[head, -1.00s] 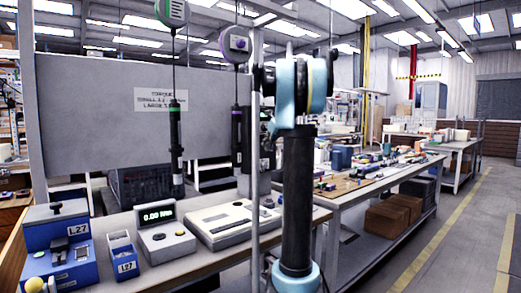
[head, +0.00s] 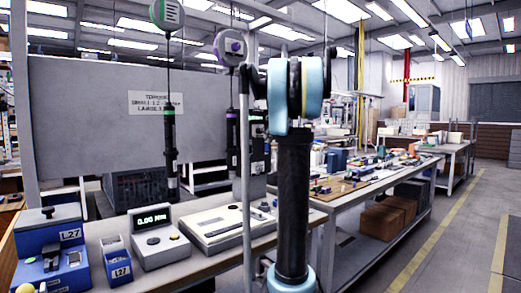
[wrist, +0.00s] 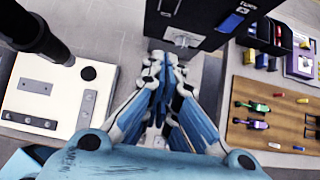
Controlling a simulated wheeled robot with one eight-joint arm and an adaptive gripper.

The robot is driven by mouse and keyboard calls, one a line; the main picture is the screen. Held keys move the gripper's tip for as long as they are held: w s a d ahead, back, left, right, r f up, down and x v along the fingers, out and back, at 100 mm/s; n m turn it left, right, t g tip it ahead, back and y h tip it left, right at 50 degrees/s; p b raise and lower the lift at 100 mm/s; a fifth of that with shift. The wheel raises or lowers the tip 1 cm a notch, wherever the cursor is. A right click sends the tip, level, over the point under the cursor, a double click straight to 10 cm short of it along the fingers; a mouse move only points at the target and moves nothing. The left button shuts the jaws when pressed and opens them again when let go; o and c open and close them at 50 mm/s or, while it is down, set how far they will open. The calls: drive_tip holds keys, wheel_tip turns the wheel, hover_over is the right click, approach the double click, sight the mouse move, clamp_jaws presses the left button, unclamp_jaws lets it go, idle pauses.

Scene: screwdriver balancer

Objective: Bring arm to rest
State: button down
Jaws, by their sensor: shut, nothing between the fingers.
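My arm (head: 294,190) stands upright in the head view, in front of the bench, with its blue joint at the top. My gripper (wrist: 161,78) shows in the wrist view with its blue and grey fingers together and nothing between them. It points toward a dark box with a light label plate; I cannot tell whether it touches it. In the head view the gripper is not clearly seen, with the arm in front. A green-marked screwdriver (head: 171,150) and a purple-marked screwdriver (head: 232,145) hang from balancers, apart from the arm.
A thin post (head: 246,180) stands close left of my arm. The aisle floor (head: 450,240) at right is clear.

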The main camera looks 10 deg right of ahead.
drive_tip(key=s+a+f+n+g, duration=0.1)
drive_tip(key=s+a+f+n, duration=0.2)
drive_tip(key=s+f+n, duration=0.4)
drive_tip(key=s+a+f+n+g+h, duration=0.1)
drive_tip(key=s+a+f+n, duration=0.3)
drive_tip(key=s, duration=0.5)
drive_tip(key=s+a+f+n+g, duration=0.1)
drive_tip(key=s+a+f+n, duration=0.2)
drive_tip(key=s+f+n, duration=0.35)
drive_tip(key=s+f+n+g+h, duration=0.2)
drive_tip(key=s+f+n, duration=1.1)
drive_tip(key=s+f, duration=0.9)
drive_tip(key=shift+s+a+f+h, duration=0.3)
drive_tip(key=shift+f+h, duration=0.1)
drive_tip(key=shift+f, duration=0.35)
drive_tip(key=shift+w+f, duration=0.2)
drive_tip(key=shift+w, duration=0.3)
